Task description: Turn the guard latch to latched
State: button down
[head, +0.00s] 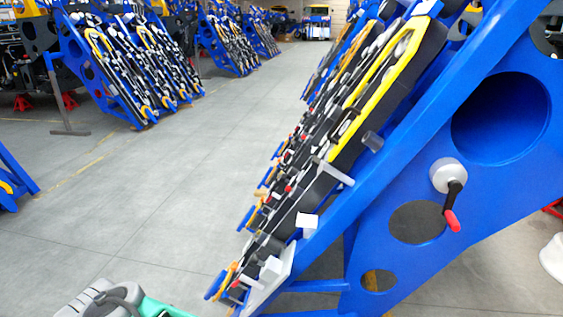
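The guard latch (455,196) is on the blue side plate at the right of the head view. It has a light grey round hub and a short black lever with a red grip. The lever hangs steeply downward from the hub, and the red grip is at its lower end. No marks show which position counts as latched. The latch stands clear, with nothing touching its lever.
The blue harvester frame (400,120) slopes across the right side, with round holes in its plate. Rods and blocks stick out from its left face. Grey floor (180,190) is open in the middle and left. Similar blue racks (140,75) stand at the back left.

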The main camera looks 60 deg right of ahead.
aim_at(316, 161)
jog(key=z, duration=2.35)
jog(key=k, duration=0.5)
jog(key=u, duration=1.35)
jog(key=i, duration=0.9)
jog(key=z, duration=0.15)
